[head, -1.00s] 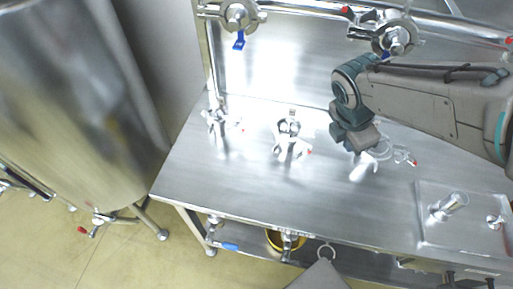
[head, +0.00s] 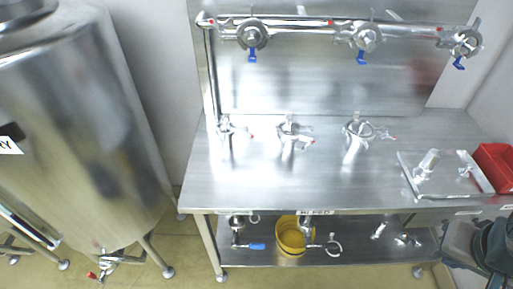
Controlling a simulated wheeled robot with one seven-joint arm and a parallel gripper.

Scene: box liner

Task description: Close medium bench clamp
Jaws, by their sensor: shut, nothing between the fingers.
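Three metal bench clamps with red-tipped handles stand in a row on the steel bench. The left clamp (head: 227,126) looks smallest. The middle clamp (head: 291,130) looks medium in size, and its handle points right. The right clamp (head: 358,130) looks largest, with a curved band and its handle reaching to the right. At this size I cannot tell for sure how far each clamp is open. Part of my arm shows at the lower right corner, well away from all three clamps. My gripper's fingers do not show.
The bench top (head: 255,185) is clear in front of the clamps. A tray (head: 445,175) with metal fittings and a red bin (head: 494,166) sit at its right. Pipes with blue-handled valves (head: 366,40) run above. A yellow bucket (head: 291,238) stands on the lower shelf. A large tank (head: 75,120) stands left.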

